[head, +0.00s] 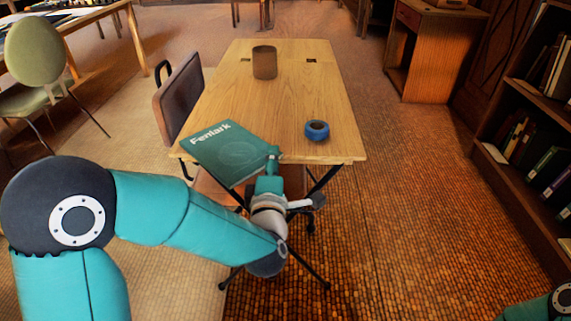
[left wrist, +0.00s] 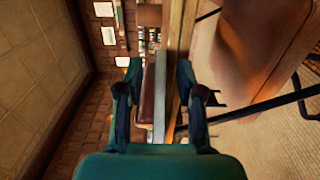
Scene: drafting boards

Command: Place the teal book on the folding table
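The teal book (head: 226,147), with white lettering on its cover, is at the near left corner of the wooden folding table (head: 225,85). It appears to lie flat, with its near corner past the table's front edge. My left gripper (head: 272,156) is at the book's right corner, by the table's front edge. In the left wrist view the two fingers of the gripper (left wrist: 158,75) stand wide apart, with the tabletop edge (left wrist: 176,45) running between them. My right gripper is not in view.
A brown cylinder (head: 264,62) and a blue tape roll (head: 317,130) stand on the table. The right middle of the tabletop is clear. A brown chair (head: 180,100) is at the table's left side. A bookshelf (head: 525,140) stands at the right and a wooden desk (head: 435,55) behind.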

